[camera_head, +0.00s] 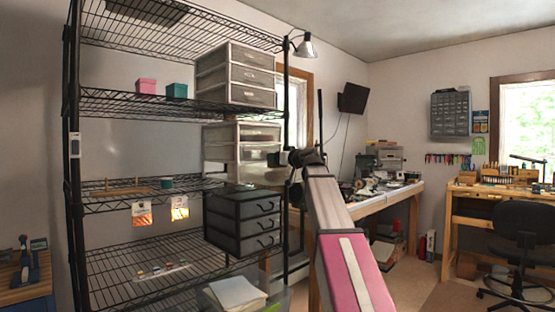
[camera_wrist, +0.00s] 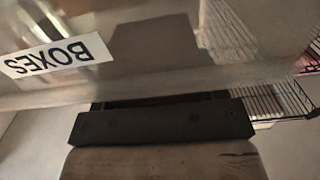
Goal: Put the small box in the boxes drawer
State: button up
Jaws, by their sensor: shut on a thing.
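The boxes drawer (camera_wrist: 190,62) fills the upper part of the wrist view; its translucent front carries a white BOXES label (camera_wrist: 62,55), upside down. My gripper (camera_wrist: 165,121) is shut at the front of this drawer; the exact grip is hidden. In the head view my gripper (camera_head: 284,158) is small and dark, at the right end of the middle clear drawer unit (camera_head: 222,140). Small boxes stand on the rack: a pink box (camera_head: 147,86) and a teal box (camera_head: 177,91) on the upper shelf. A small teal item (camera_head: 166,184) sits on a lower shelf.
The black wire rack (camera_head: 140,198) also holds another clear drawer unit (camera_head: 238,75) above and a dark drawer unit (camera_head: 242,221) below. A workbench (camera_head: 392,195) stands behind my arm. A black chair (camera_head: 525,235) stands at the right.

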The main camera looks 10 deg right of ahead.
jog(key=shift+f, duration=0.6)
jog(key=o, duration=0.9)
jog(key=shift+r, duration=0.1)
jog(key=shift+r, duration=0.3)
jog(key=v, duration=1.2)
jog(key=shift+r, duration=0.2)
jog(key=shift+f, duration=0.1)
